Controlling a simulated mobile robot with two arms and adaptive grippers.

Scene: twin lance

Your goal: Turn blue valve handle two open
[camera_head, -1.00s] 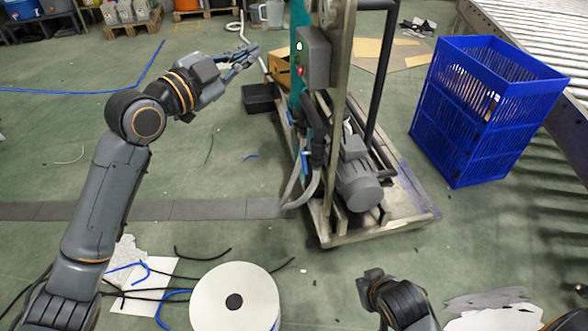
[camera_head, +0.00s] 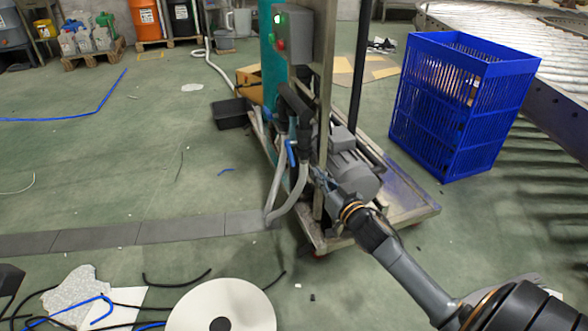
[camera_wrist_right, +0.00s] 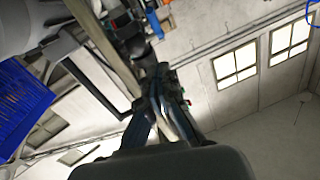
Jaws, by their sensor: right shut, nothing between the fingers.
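A blue valve handle (camera_head: 291,152) sits on the dark pipework of the pump cart in the head view, roughly upright. A second blue part (camera_head: 267,114) shows higher and to the left on the same pipework. I cannot tell which one is handle two. My right gripper (camera_head: 318,173) is shut and empty, just right of and below the upright handle, beside the steel post. I see no clear contact. In the right wrist view its closed fingers (camera_wrist_right: 161,78) point up at the dark pipework.
Pale hoses (camera_head: 284,190) hang below the valves. A grey control box (camera_head: 292,35) is mounted above, and a motor (camera_head: 352,172) sits on the cart right of the gripper. A blue crate (camera_head: 445,115) stands right. A white reel (camera_head: 225,308) lies in front.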

